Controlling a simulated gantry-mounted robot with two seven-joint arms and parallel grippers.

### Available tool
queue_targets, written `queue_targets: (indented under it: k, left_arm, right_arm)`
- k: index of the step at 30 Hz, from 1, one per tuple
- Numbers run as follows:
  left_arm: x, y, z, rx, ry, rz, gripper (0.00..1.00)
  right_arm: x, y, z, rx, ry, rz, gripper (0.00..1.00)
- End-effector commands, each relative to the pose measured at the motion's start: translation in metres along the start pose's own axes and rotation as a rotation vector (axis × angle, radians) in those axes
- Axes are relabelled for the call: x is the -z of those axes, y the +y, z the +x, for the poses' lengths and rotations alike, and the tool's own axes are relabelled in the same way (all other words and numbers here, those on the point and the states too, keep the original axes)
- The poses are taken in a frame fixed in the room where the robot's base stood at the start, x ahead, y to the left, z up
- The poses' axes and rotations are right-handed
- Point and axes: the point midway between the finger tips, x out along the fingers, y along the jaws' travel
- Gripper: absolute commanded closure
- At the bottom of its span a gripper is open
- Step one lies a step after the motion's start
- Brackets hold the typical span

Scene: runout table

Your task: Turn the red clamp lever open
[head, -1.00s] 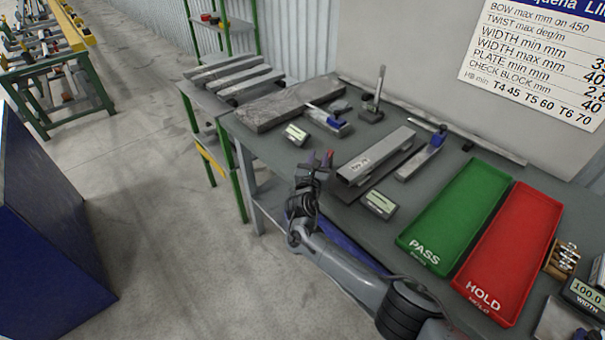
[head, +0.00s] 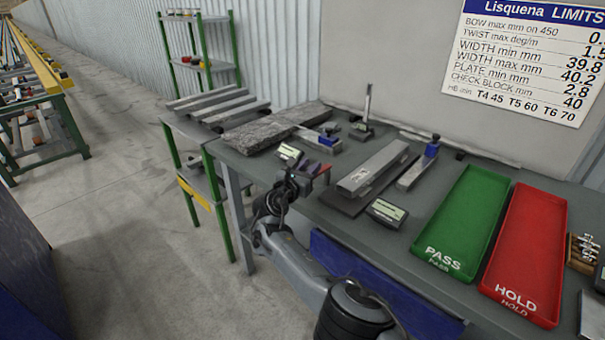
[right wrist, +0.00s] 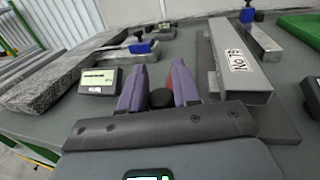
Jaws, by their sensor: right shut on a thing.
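My right gripper (head: 312,172) is at the near left part of the table, left of the grey channel piece. Its two purple-blue fingers (right wrist: 158,78) stand apart around a small dark round knob (right wrist: 160,98). A red part, which looks like the red clamp lever (right wrist: 170,86), shows as a sliver against the inner side of the right finger. In the head view a red bit (head: 325,168) shows at the fingertips. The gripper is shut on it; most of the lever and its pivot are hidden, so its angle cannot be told. My left gripper is not in view.
The grey channel piece (head: 372,168) lies right of the gripper. Small displays (head: 288,153) and (head: 386,212) stand close by. Blue-ended gauges, a stone slab (head: 255,136), a green PASS tray (head: 465,215) and a red HOLD tray (head: 530,245) occupy the table (head: 320,212).

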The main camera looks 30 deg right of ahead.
Motion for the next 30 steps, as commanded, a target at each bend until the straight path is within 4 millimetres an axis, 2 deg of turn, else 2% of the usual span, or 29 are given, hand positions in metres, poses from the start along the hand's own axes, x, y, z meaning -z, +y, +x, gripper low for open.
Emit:
queue_targets:
  k: [11,12,16,25,30]
  left_arm:
    - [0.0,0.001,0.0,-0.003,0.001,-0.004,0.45]
    - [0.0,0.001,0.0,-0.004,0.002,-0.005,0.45]
    - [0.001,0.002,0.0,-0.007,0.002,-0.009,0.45]
    - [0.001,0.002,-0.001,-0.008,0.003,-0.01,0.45]
    - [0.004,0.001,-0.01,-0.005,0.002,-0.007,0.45]
  right_arm:
    - [0.001,-0.002,0.002,0.006,0.002,-0.002,1.0]
    - [0.001,-0.002,0.002,0.007,0.002,-0.002,0.66]
    - [0.001,-0.002,0.002,0.006,0.002,-0.002,0.48]
    - [0.0,-0.001,0.001,0.004,0.001,-0.001,0.48]
    - [-0.002,0.0,-0.007,0.003,0.004,-0.001,0.48]
